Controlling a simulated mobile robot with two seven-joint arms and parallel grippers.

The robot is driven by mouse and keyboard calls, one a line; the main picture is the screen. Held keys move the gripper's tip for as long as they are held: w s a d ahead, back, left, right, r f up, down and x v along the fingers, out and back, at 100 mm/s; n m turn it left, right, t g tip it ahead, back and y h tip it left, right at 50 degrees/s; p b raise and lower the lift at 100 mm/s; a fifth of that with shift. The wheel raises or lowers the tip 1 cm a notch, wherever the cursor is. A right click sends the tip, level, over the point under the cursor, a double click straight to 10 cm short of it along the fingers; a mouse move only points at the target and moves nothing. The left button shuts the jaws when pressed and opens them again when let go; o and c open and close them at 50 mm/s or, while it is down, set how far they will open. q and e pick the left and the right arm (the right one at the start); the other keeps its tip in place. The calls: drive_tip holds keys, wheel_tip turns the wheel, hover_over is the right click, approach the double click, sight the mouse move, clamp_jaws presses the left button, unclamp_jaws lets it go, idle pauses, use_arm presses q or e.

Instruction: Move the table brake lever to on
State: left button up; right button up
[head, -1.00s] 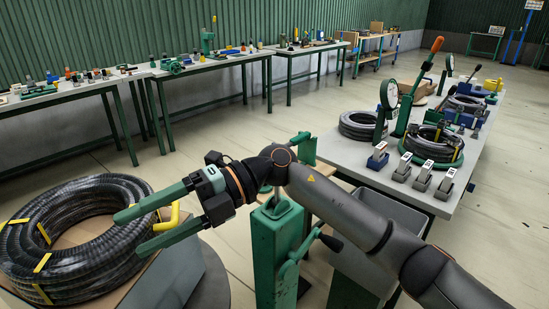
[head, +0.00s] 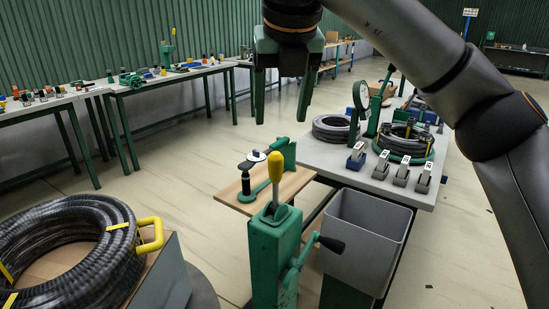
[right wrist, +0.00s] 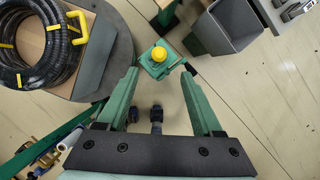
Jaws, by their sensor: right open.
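A green post (head: 272,262) stands in the lower middle of the head view. An upright lever with a yellow knob (head: 276,168) rises from its top. A crank with a black handle (head: 330,244) sticks out of the post's right side. I cannot tell from any label which is the table brake lever. My right gripper (head: 283,100) is open and empty, pointing down above and apart from the yellow knob. In the right wrist view the yellow knob (right wrist: 158,54) shows between and just beyond the fingertips (right wrist: 160,74). My left gripper is not in view.
A black hose coil (head: 75,250) with a yellow handle (head: 150,234) lies left of the post. A grey bin (head: 362,238) stands close at its right. A wooden board with green fittings (head: 290,186) is behind. A table (head: 320,150) with coils stands at back right.

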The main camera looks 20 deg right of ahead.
sight(276, 153)
drive_tip(key=x, duration=1.1)
drive_tip(key=shift+f, duration=0.4)
clamp_jaws()
idle(0.8)
